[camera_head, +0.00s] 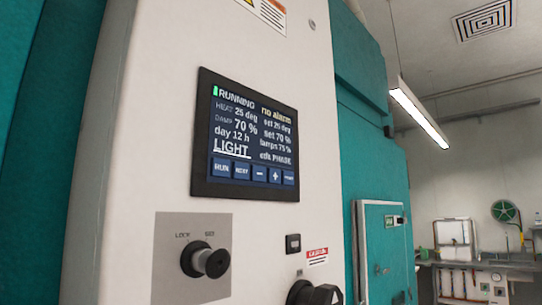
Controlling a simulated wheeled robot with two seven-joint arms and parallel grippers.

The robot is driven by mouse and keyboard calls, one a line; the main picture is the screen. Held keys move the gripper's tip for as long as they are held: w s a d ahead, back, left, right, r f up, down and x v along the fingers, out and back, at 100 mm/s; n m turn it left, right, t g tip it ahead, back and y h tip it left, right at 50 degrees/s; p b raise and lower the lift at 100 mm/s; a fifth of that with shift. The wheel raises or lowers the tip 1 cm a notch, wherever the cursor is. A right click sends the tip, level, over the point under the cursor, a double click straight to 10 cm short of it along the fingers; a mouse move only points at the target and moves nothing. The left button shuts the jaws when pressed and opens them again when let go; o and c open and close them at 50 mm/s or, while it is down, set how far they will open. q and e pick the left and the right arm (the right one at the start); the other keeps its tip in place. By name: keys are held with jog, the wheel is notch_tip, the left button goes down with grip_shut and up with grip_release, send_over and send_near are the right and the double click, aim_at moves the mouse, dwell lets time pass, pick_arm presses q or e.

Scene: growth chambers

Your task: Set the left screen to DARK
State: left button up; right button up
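The screen (247,138) is a dark panel in a black frame on the white front of a growth chamber, near the middle of the head view. It reads RUNNING, no alarm, heat 25 deg, damp 70 %, day 12 h and a large underlined LIGHT. The line at lower right seems to read "edit PHASE". A row of several blue buttons (255,173) runs along its bottom, with a minus and a plus among them. Neither of my grippers is in view.
A black key switch (205,260) marked LOCK sits on a grey plate below the screen. A black knob (314,293) is at the bottom edge. A teal chamber (379,170) stands to the right, with a bench (482,264) beyond. The space before the screen is clear.

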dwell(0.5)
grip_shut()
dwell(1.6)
